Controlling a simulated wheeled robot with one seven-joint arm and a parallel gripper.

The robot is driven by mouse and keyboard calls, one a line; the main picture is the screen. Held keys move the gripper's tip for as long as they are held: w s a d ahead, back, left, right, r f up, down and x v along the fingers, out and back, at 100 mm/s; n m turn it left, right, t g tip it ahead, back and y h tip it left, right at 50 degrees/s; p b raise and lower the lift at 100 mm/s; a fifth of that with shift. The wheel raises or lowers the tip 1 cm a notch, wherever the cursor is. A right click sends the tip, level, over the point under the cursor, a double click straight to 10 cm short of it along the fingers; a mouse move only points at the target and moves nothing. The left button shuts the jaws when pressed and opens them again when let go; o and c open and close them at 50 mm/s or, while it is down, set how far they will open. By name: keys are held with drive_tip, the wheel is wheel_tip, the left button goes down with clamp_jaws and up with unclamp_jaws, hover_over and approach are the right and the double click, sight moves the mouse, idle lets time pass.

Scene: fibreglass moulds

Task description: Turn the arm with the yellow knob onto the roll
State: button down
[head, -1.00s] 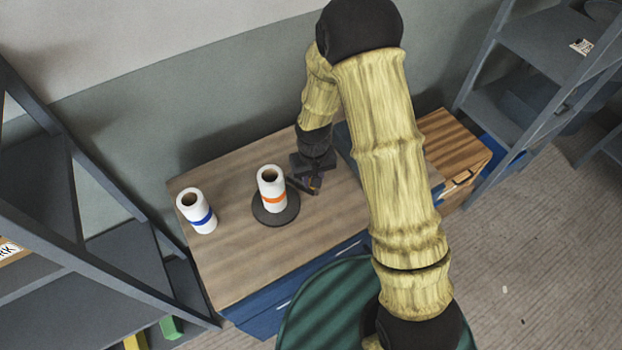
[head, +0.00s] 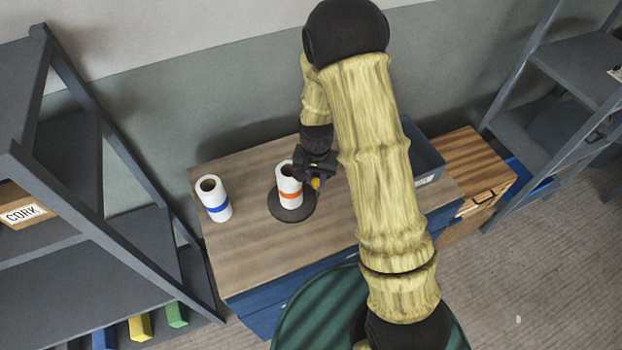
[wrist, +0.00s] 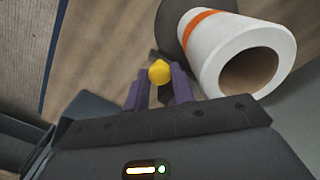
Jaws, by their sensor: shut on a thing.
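A white roll with an orange band (head: 289,186) stands upright on a round dark base (head: 292,210) on the table. It shows large at the upper right of the wrist view (wrist: 222,45). My gripper (head: 316,180) is just right of this roll, low over the table. In the wrist view my gripper (wrist: 160,88) is shut on the yellow knob (wrist: 159,71), which sits between its purple fingers. The knob also shows in the head view (head: 316,184). The dark arm under the knob is mostly hidden; I cannot tell whether it touches the roll.
A white roll with a blue band (head: 214,199) stands on the table (head: 245,245) to the left. A blue-grey bin (head: 424,155) is behind my arm at right, near a wooden drawer box (head: 480,175). Shelves stand at both sides. The table's front left is clear.

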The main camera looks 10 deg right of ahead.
drive_tip(key=shift+w, duration=0.1)
idle(0.3)
drive_tip(key=c, duration=1.2)
unclamp_jaws()
drive_tip(key=shift+o, duration=0.2)
drive_tip(key=shift+a, duration=0.1)
